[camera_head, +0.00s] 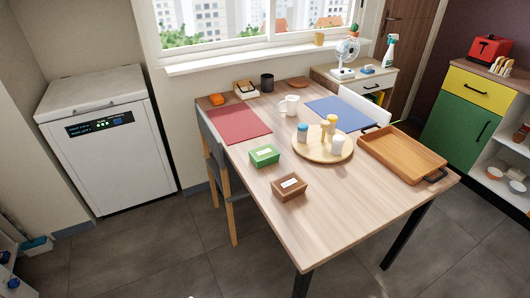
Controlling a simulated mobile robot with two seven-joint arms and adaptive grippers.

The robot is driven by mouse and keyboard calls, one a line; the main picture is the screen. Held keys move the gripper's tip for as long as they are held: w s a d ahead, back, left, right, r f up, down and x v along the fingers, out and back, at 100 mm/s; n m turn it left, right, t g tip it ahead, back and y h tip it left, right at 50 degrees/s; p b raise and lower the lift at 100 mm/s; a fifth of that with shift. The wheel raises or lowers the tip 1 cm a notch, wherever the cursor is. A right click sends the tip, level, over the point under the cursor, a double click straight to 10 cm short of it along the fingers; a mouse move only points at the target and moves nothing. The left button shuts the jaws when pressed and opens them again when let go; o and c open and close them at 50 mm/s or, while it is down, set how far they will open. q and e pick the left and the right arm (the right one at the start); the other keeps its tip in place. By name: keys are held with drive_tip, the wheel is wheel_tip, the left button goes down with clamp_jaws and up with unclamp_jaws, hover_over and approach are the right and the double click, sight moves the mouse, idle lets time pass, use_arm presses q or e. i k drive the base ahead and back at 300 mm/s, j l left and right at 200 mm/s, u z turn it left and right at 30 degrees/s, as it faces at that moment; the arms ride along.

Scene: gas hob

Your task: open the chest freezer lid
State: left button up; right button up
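The white chest freezer (120,150) stands at the left, against the wall below and left of the window. Its lid (92,95) lies flat on top and looks shut. A dark control panel with a small display (100,123) is on the upper front face. Neither of my grippers shows in the head view, so their state cannot be seen.
A wooden table (330,220) with boxes, mats, a round board and a tray fills the middle and right. A grey chair (213,160) stands between the freezer and table. Grey tiled floor (140,250) in front of the freezer is clear.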

sight(67, 97)
drive_tip(key=u, duration=1.25)
drive_tip(key=i+u, duration=0.1)
drive_tip(key=i+j, duration=0.05)
drive_tip(key=i, duration=0.05)
